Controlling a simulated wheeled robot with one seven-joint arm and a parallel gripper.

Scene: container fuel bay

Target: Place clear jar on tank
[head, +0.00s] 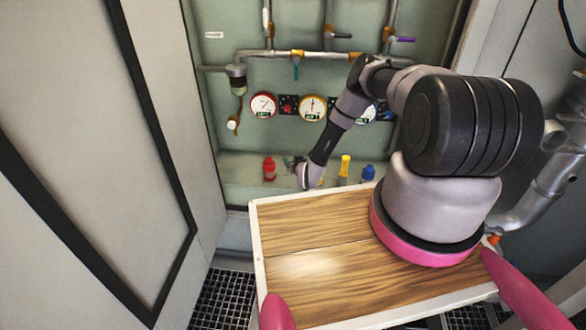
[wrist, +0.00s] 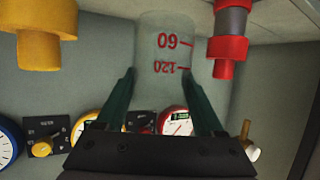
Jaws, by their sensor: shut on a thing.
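The clear jar (wrist: 162,45) has red markings reading 60 and 120, which appear upside down in the wrist view. My gripper (wrist: 162,88) is shut on it, with one dark green finger on each side. In the head view my gripper (head: 292,162) is at the back, low over the pale ledge between the red and yellow bottles. The jar is too small to make out there. Whether its base touches the ledge, I cannot tell. No part is labelled as the tank; the pale green ledge (head: 236,166) below the gauges may be its top.
A red bottle (head: 269,168), a yellow bottle (head: 344,167) and a blue bottle (head: 367,173) stand on the ledge. Gauges (head: 263,105), pipes (head: 290,54) and valves are on the wall above. A wooden-topped table (head: 310,225) lies in front, clear on its left half.

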